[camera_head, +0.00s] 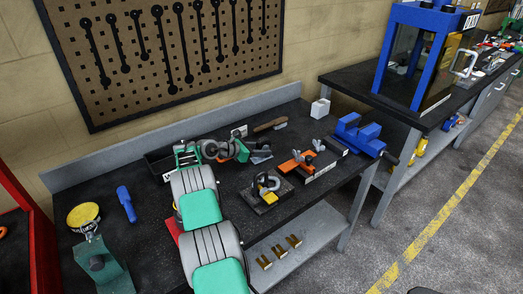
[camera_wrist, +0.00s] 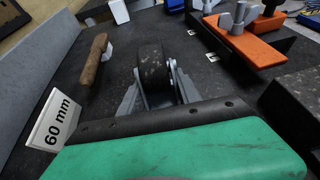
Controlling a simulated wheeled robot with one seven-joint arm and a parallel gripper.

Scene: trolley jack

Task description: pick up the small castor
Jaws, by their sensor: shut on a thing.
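The small castor shows in the wrist view as a dark, speckled wheel (camera_wrist: 153,68) with grey metal parts on both sides. It sits straight ahead of my gripper (camera_wrist: 157,92), which is shut on it. I cannot tell clearly where the grey fork ends and the fingers begin. In the head view my gripper (camera_head: 245,150) is low over the back middle of the dark bench, beyond my green and grey arm links. The castor is mostly hidden there. I cannot tell whether it touches the bench top.
A wooden-handled brush (camera_head: 270,124) and a white block (camera_head: 320,108) lie behind. An orange clamp (camera_head: 297,162), a blue vise (camera_head: 357,135) and a black block with a shackle (camera_head: 265,192) stand to the right. A "60 mm" label (camera_wrist: 57,122) is close at left.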

